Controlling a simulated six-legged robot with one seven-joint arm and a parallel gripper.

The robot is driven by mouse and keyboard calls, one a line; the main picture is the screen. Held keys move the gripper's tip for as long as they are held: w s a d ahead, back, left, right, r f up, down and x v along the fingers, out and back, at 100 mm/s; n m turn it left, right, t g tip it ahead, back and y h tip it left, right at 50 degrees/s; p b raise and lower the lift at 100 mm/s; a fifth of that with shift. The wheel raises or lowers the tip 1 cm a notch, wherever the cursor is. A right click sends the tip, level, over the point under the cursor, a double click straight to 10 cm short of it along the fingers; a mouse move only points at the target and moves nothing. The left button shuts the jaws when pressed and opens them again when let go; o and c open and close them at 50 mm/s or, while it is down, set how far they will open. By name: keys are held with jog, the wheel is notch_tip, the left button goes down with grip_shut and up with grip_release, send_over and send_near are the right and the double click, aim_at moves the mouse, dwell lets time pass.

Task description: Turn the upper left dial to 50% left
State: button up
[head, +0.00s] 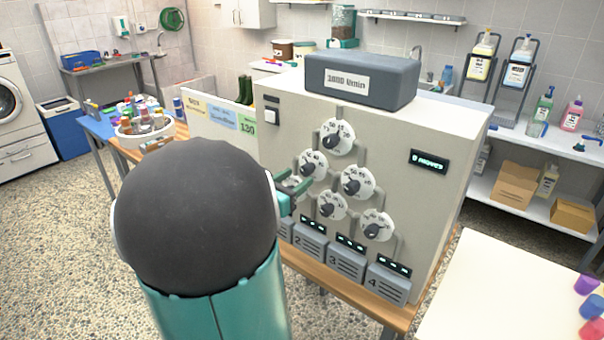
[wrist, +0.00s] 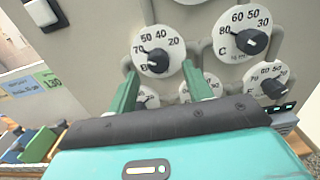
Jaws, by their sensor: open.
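The machine's front (head: 272,150) carries several white dials with dark knobs in a triangle. The left dial of the middle row, lettered B, (head: 313,164) also shows in the wrist view (wrist: 157,38), its knob towards the lower part of its face. The exact setting is hard to read. My gripper (head: 293,186) is in front of the panel, by this dial's lower left. In the wrist view its green fingers (wrist: 160,72) are apart with nothing between them, their tips near the dial's lower edge. Contact cannot be told.
Dial C (wrist: 241,30) is right of B, the top dial (head: 337,136) above, and the lower dials (head: 377,226) close below. A grey box (head: 362,80) sits on top. A small display (head: 429,162) is at the right. A white table (head: 490,300) stands at front right.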

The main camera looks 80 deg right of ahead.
aim_at(304, 172)
jog(key=shift+x, duration=1.95)
jog(key=shift+w, duration=0.1)
jog(key=c, duration=1)
jog(key=shift+o, duration=0.2)
jog(key=shift+m, duration=0.3)
jog(key=m, duration=0.3)
jog(key=shift+m, duration=2.1)
